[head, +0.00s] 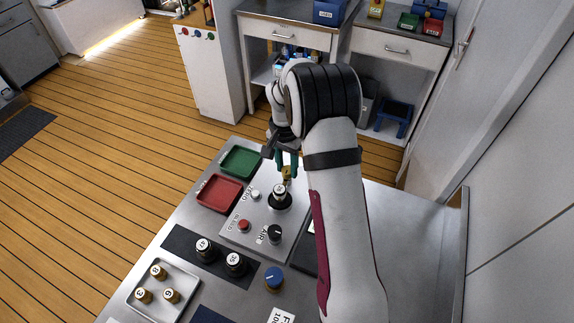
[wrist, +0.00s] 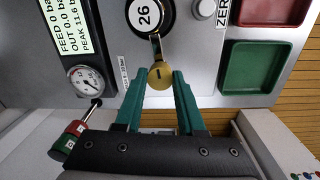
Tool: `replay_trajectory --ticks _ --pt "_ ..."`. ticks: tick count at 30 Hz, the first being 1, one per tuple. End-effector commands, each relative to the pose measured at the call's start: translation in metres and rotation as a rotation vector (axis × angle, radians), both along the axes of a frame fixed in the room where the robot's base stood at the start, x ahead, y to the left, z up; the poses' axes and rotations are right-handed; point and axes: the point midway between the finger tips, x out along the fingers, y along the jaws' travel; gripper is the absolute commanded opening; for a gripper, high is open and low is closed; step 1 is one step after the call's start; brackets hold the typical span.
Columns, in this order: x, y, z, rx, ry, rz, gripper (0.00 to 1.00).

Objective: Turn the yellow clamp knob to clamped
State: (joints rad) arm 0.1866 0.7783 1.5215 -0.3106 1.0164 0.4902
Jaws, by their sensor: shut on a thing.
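The yellow clamp knob (wrist: 161,76) is a round ball with a dark mark. It sits below a black round part labelled 26 (wrist: 147,14) on the grey panel, with a short metal piece between them. My gripper (wrist: 157,82) has green fingers on both sides of the knob and is shut on it. In the head view, the yellow knob (head: 287,173) shows just under the fingertips of my gripper (head: 287,160), beyond the part labelled 26 (head: 280,194). The knob's far side is hidden.
The panel bears a dial gauge (wrist: 88,81), a display (wrist: 68,25), a white ZERO button (head: 255,194), a red button (head: 243,226) and a black AIR knob (head: 275,233). Red (head: 220,194) and green (head: 241,162) trays lie left. Labelled black parts (head: 236,263) stand nearer.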

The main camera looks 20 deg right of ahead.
Motion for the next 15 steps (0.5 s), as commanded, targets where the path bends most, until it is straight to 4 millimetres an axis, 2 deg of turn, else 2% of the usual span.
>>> replay_trajectory --ticks 4,5,9,15 --pt "0.0007 0.0005 0.0007 0.0 -0.002 -0.001 0.0" --pt "0.0007 0.0004 0.0007 0.0 -0.002 -0.001 0.44" --pt "0.0006 0.0003 0.0005 0.0 -0.002 0.0 0.68" --pt "0.0003 0.0001 0.0002 0.0 -0.001 0.0 0.68"
